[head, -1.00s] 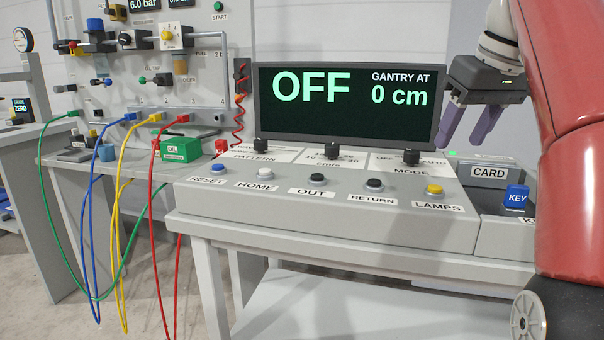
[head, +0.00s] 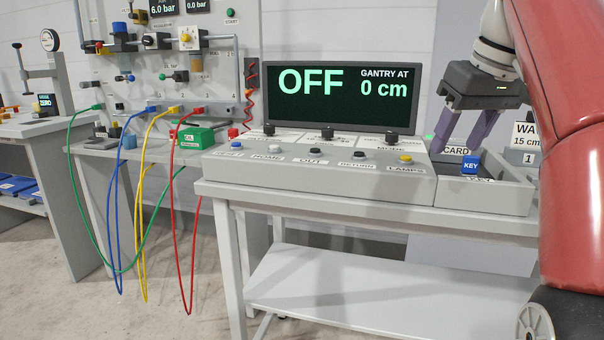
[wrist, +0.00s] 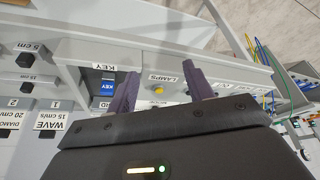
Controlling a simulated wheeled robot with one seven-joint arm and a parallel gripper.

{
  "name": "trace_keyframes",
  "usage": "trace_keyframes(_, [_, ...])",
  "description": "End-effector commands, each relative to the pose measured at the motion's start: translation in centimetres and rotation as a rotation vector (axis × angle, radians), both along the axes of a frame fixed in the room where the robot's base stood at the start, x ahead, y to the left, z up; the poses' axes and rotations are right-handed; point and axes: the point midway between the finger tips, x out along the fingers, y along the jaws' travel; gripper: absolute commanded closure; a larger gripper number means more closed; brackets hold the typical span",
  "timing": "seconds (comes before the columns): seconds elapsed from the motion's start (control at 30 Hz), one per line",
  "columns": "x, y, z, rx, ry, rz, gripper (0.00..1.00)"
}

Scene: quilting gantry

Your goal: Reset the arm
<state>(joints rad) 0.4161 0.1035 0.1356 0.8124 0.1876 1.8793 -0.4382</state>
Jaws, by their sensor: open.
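My gripper (head: 467,128) is at the right in the head view, fingers pointing down, open and empty. It hangs above the right end of the control console (head: 320,182), near the card slot and the blue KEY piece (head: 470,164). In the wrist view my gripper (wrist: 162,88) shows two purple fingers spread apart. The yellow lamps button (wrist: 159,88) shows between them, and the KEY piece (wrist: 107,88) lies left of them. Part of the red arm is mine and covers the right edge of the head view.
A display (head: 338,98) reading OFF and 0 cm stands behind the console. A panel with green, blue, yellow and red hoses (head: 190,240) stands at the left, with a green oil box (head: 195,136) below it. A lower shelf (head: 380,290) is bare.

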Motion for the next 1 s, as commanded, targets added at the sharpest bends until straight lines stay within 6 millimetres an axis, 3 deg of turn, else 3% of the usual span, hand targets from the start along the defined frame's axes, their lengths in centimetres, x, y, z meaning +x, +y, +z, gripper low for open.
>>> trace_keyframes(0.37, [-1.3,2.5,-2.6,-0.006,-0.006,-0.053,0.48])
trace_keyframes(0.57, [-3.1,4.3,-6.1,-0.011,-0.016,-0.101,0.48])
trace_keyframes(0.77, [-7.0,6.2,-13.1,-0.016,-0.041,-0.166,0.48])
trace_keyframes(1.0, [-12.7,7.5,-23.6,-0.006,-0.075,-0.22,0.48])
